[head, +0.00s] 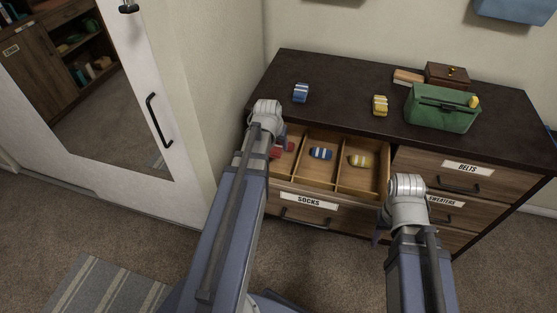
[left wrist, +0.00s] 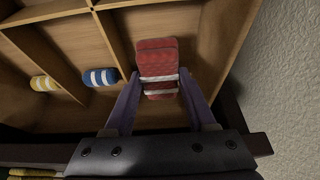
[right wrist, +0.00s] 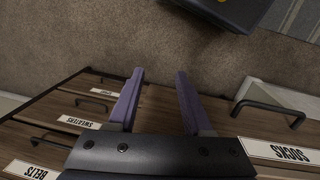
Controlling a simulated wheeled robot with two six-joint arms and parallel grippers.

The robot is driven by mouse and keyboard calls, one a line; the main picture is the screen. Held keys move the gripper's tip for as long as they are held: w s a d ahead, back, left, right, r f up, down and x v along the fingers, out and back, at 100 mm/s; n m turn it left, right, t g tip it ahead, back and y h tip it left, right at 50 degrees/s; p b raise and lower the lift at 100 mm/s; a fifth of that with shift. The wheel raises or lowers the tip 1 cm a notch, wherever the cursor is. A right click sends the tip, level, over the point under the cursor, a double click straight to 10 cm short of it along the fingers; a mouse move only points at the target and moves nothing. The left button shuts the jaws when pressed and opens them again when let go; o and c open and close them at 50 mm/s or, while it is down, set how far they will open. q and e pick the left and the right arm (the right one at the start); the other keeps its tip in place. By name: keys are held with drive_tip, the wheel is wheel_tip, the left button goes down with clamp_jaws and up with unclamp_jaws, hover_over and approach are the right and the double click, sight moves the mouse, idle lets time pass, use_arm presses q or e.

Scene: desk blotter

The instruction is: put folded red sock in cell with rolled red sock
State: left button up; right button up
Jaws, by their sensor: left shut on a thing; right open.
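A red sock with white stripes (left wrist: 158,68) is between the fingers of my left gripper (left wrist: 159,77), which is shut on it over the left cell of the open sock drawer (head: 349,190). Red also shows beside my left wrist in the head view (head: 289,146). I cannot make out the rolled red sock as a separate thing; it may be hidden by the held one. A rolled blue sock (head: 321,153) lies in the middle cell and a rolled yellow sock (head: 361,160) in the right cell. My right gripper (right wrist: 160,76) is open and empty in front of the dresser.
Thin wooden dividers (head: 343,165) separate the cells. A mirrored door (head: 165,160) stands to the left.

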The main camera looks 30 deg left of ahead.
sight(274, 153)
use_arm(q)
drive_tip(key=shift+f+b, duration=4.3)
drive_tip(key=shift+f, duration=0.35)
drive_tip(key=shift+f, duration=0.15)
drive_tip(key=o, duration=1.3)
drive_tip(key=shift+o, duration=0.2)
drive_tip(key=shift+r, duration=0.25)
drive_tip(key=p+v, duration=1.1)
drive_tip(key=v, duration=0.1)
drive_tip(key=shift+d+f, duration=0.1)
